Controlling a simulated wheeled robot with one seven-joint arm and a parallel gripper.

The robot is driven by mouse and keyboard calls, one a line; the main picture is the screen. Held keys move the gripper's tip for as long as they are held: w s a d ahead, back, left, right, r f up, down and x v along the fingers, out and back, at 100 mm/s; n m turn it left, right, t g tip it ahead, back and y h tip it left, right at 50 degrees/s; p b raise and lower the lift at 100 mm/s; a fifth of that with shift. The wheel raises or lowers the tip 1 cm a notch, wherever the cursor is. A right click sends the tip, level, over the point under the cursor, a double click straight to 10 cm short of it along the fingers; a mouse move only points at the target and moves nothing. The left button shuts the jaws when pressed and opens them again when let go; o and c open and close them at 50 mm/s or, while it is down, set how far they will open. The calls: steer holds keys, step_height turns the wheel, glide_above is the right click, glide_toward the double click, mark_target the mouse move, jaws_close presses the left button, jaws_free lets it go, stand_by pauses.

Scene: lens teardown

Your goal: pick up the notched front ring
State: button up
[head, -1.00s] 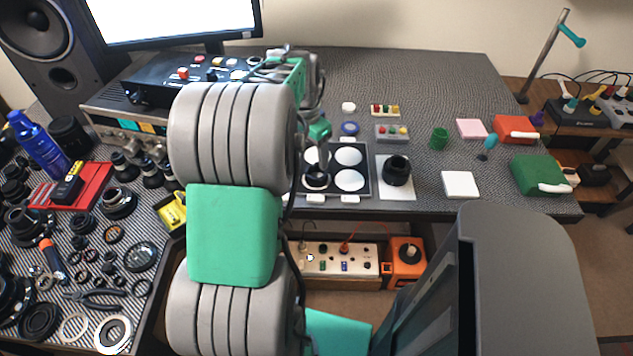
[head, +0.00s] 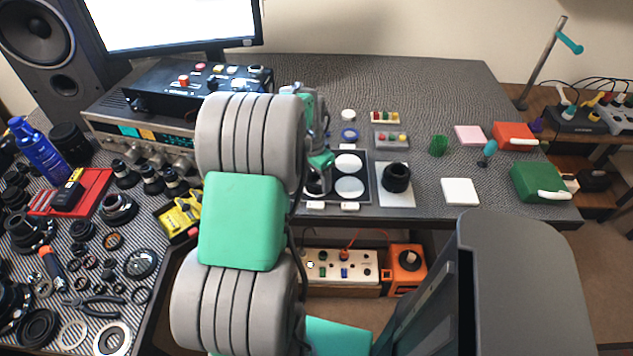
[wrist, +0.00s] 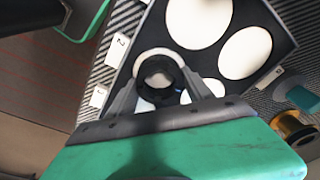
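A black ring (wrist: 158,76), which I take to be the notched front ring, sits at the near left pad of a dark tray (wrist: 236,71) with white round pads. My gripper (wrist: 161,83) is down over that pad, with one grey finger on each side of the ring. The fingers are apart, and the ring lies between their tips. I cannot tell whether they touch it or press on it. In the head view my gripper (head: 318,178) covers much of the ring, and the tray (head: 366,178) shows to its right. The notches cannot be made out.
A black lens part (head: 396,177) stands on a white mat just right of the tray. A button box (head: 391,138) and a green cup (head: 438,145) are behind. Two white numbered tags (wrist: 117,48) edge the tray. Loose lens parts crowd the left bench.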

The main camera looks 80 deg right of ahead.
steer(key=c, duration=0.6)
steer(key=shift+o, duration=0.2)
steer(key=shift+r, duration=0.1)
